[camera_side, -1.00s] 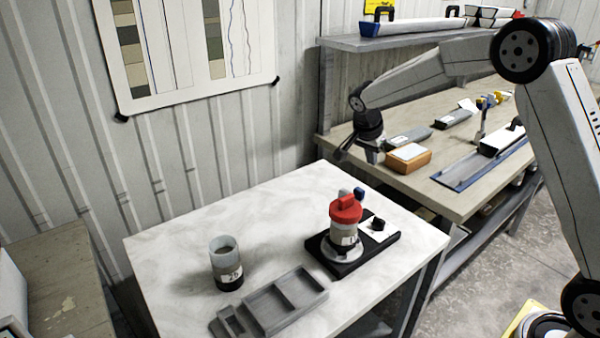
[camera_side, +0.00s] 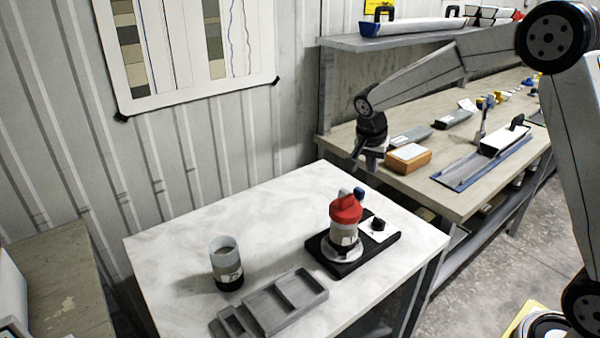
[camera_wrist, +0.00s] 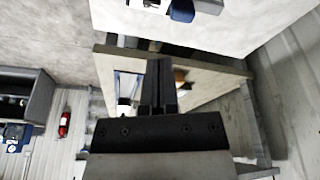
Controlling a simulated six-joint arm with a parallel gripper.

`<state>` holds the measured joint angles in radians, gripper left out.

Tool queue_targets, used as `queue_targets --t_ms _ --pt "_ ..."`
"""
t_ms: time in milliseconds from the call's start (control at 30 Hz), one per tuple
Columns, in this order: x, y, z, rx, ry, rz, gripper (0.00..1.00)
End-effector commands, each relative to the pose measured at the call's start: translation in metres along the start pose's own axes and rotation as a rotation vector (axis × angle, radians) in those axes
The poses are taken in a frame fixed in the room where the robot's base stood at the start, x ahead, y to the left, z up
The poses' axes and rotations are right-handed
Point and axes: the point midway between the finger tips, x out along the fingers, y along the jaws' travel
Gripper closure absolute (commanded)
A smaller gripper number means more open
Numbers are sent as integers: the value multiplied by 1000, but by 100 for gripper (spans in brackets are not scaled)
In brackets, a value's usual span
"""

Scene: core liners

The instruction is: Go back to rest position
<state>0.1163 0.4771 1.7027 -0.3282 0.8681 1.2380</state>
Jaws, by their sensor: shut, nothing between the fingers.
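My gripper (camera_side: 356,164) hangs at the end of my arm in the side view, tilted downward, in the air near the end of the wooden bench, behind the white table. It is shut and empty. In the wrist view my gripper (camera_wrist: 158,85) shows with its dark fingers together and nothing between them. A liner cup with a red cap (camera_side: 346,222) stands on a black base plate (camera_side: 322,258) on the white table, well apart from my gripper. An open, clear-walled core cup (camera_side: 226,264) with a label stands on the table's left part.
A grey compartment tray (camera_side: 262,308) lies at the front of the white table (camera_side: 180,255). An orange box (camera_side: 408,158) and grey pieces lie on the wooden bench (camera_side: 455,205) close to my gripper. A shelf (camera_side: 400,38) is above. The white table's back middle is clear.

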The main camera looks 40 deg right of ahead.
Motion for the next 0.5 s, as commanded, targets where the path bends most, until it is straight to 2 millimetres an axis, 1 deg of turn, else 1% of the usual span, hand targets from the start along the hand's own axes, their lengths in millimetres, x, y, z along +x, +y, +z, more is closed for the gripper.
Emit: queue_targets --t_ms 33,267,500 --pt "-1 6 11 -62 -13 -15 100" --pt "-2 35 63 -374 -59 -100 100" --pt "-1 74 114 -686 -72 -193 100"
